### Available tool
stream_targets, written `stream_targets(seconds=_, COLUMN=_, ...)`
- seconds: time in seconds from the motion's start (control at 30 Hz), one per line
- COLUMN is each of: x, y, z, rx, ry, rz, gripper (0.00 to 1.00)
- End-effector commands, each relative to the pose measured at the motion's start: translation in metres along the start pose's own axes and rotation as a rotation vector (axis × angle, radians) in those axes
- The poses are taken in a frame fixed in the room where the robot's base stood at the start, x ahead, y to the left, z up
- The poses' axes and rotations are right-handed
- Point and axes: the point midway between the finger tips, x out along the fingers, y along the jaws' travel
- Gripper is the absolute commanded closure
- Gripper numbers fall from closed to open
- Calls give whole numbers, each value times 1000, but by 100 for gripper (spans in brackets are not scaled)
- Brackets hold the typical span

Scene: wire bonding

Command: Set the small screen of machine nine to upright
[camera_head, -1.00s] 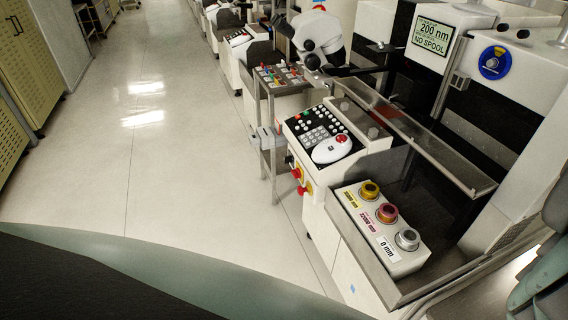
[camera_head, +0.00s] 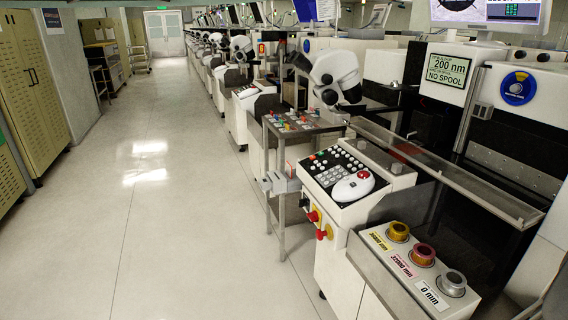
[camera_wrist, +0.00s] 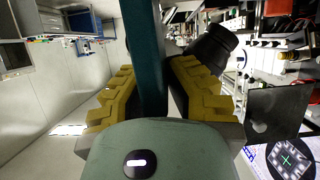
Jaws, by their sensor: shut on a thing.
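In the wrist view my gripper (camera_wrist: 155,95) has its yellow stepped fingers on both sides of a dark teal bar (camera_wrist: 148,55) and is shut on it. The bar runs up out of the picture; what it belongs to cannot be told. A lit screen with a green cross (camera_wrist: 290,158) shows at the lower right, tilted and cut off. In the head view a small screen (camera_head: 447,73) reading "200 nm NO SPOOL" sits on the nearest machine. A larger monitor (camera_head: 490,12) is cut off at the top. Which machine is nine cannot be told. My gripper is not in the head view.
The nearest machine has a keypad panel (camera_head: 345,178) and a spool box (camera_head: 412,262). A small metal stand (camera_head: 283,135) holds coloured parts. A row of machines recedes behind. Yellow cabinets (camera_head: 30,100) line the left. The floor aisle (camera_head: 150,220) between is clear.

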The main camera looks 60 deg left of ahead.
Motion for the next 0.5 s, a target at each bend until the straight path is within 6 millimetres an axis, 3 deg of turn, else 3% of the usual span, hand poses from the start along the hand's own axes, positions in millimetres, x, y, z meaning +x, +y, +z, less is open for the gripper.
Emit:
stream_targets(seconds=0.33, x=1, y=0, z=2, rx=-2, ry=-7, rz=2, gripper=100)
stream_targets(seconds=0.37, x=1, y=0, z=2, rx=-2, ry=-7, rz=2, gripper=84)
stream_targets(seconds=0.5, x=1, y=0, z=2, rx=-1, ry=-5, rz=1, gripper=70)
